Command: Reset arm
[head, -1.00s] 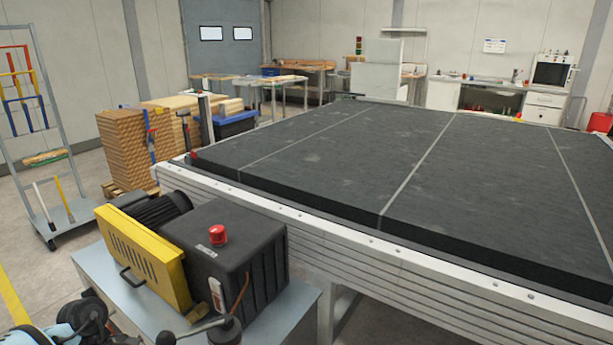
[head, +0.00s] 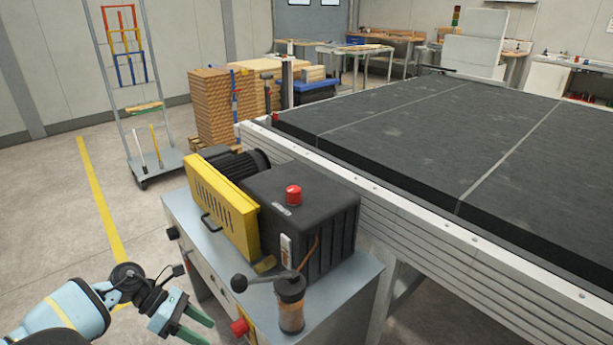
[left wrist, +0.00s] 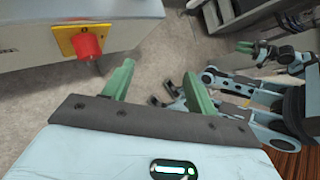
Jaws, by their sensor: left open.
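My left gripper (head: 205,331) is at the bottom of the head view, left of the grey machine cabinet (head: 345,300). Its green fingers are apart in the left wrist view (left wrist: 158,82), with nothing between them. A red rotary switch on a yellow plate (left wrist: 86,43) is on the cabinet side, ahead and left of the fingers and apart from them; it also shows in the head view (head: 240,327). My other arm shows at the right of the left wrist view, with small green fingers (left wrist: 249,48); their opening is too small to tell.
The cabinet carries a black and yellow motor unit with a red button (head: 293,194) and a lever with a black knob (head: 239,283). A large dark-topped table (head: 420,130) stands at the right. Floor left of the cabinet is clear up to the tool rack (head: 157,162).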

